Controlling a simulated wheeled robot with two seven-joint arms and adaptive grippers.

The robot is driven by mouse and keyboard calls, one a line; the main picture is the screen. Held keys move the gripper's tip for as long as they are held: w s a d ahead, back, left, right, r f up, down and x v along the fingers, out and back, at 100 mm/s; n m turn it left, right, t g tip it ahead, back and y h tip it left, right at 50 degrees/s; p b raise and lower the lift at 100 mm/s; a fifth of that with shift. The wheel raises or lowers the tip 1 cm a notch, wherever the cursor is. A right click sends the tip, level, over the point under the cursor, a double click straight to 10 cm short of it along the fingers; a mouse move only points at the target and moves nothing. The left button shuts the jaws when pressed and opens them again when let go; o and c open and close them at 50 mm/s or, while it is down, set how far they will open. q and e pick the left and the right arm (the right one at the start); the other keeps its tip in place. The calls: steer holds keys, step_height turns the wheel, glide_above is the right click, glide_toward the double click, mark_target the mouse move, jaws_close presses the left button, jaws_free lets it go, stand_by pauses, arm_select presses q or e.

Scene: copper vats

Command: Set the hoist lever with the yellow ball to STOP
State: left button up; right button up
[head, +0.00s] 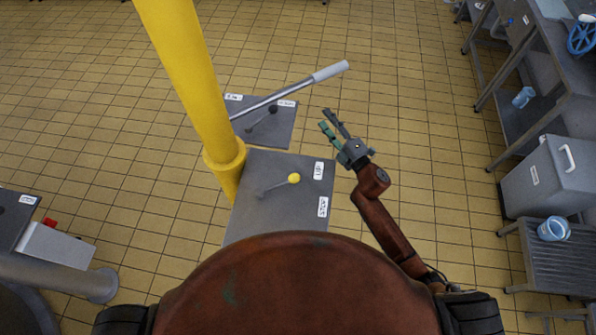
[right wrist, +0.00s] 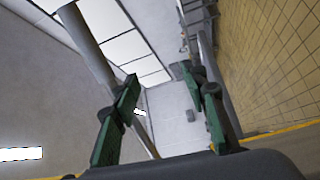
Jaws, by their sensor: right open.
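The hoist lever with the yellow ball (head: 293,178) stands on a grey panel (head: 262,225) left of my right arm. Its thin grey rod runs right and slightly up in the head view. The ball lies between the UP label (head: 319,170) and the STOP label (head: 323,206), nearer UP in height. My right gripper (head: 328,119) is open and empty, beyond and right of the ball, apart from it. Its green fingers also show spread in the right wrist view (right wrist: 158,78), with no lever visible between them. My left gripper is not in view.
A yellow post (head: 190,70) rises at the panel's left edge. A long metal handle (head: 330,71) reaches over a second panel with a black-ball lever (head: 272,109). Grey benches and a bin (head: 550,180) stand at right. Tiled floor between is free.

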steer(key=s+a+r+n+g+y+p, duration=0.1)
steer(key=s+a+r+n+g+y, duration=0.45)
steer(key=a+n, duration=0.45)
steer(key=s+a+r+n+g+y, duration=0.3)
steer(key=s+a+r+n+g, duration=0.2)
steer(key=a+r+n+g, duration=0.45)
steer(key=n+g+h+p, duration=0.2)
steer(key=n+g+h, duration=0.1)
steer(key=n+h, duration=1.25)
glide_above(297, 175)
steer(key=d, duration=0.3)
step_height(297, 175, down, 11)
steer(key=n+y, duration=0.1)
steer(key=y, duration=0.1)
steer(key=x, duration=0.2)
steer(key=p+x, duration=0.1)
steer(key=x, duration=0.1)
steer(key=w+x, duration=0.1)
steer(key=x, duration=0.2)
steer(key=shift+a+p, duration=0.15)
steer(key=shift+p, duration=0.15)
